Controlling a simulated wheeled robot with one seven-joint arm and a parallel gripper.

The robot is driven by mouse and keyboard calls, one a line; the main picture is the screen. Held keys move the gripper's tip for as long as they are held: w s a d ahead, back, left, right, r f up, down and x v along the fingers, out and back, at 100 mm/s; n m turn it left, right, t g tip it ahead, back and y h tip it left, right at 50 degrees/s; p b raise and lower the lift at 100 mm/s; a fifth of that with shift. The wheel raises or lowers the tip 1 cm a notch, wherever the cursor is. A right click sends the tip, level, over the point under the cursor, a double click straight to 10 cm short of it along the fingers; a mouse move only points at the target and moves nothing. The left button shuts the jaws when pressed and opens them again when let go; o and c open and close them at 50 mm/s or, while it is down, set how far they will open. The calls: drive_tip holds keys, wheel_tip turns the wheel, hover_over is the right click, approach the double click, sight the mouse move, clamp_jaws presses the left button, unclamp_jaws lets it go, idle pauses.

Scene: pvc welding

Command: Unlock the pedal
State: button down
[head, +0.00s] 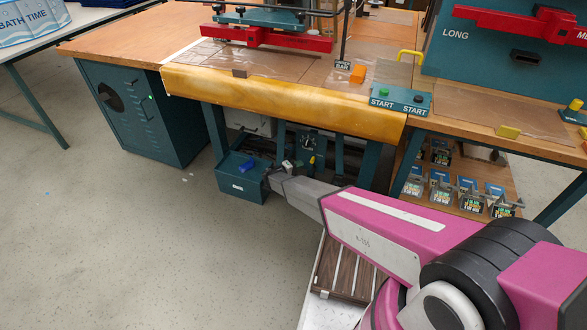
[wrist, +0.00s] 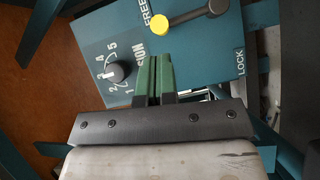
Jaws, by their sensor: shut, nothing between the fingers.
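A teal panel (wrist: 200,62) fills the top of the wrist view, with FREE printed at upper left and LOCK at right. A grey lever with a yellow knob (wrist: 158,23) is on it; the knob lies beside the word FREE. My gripper (wrist: 155,58) has green fingers, shut and empty, with the tips just below the knob in the picture. I cannot tell whether they touch the panel. In the head view, my gripper (head: 284,168) is under the workbench, near a teal floor box (head: 240,184) with a blue part (head: 250,165).
A numbered dial (wrist: 117,71) sits left of my fingers on the panel. The bench's padded front edge (head: 290,103) is above my arm. A shelf (head: 470,198) with several small items is to the right. The floor at left is clear.

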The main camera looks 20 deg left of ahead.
drive_tip(key=shift+x, duration=1.85)
drive_tip(key=shift+d, duration=0.8)
drive_tip(key=shift+s, duration=0.1)
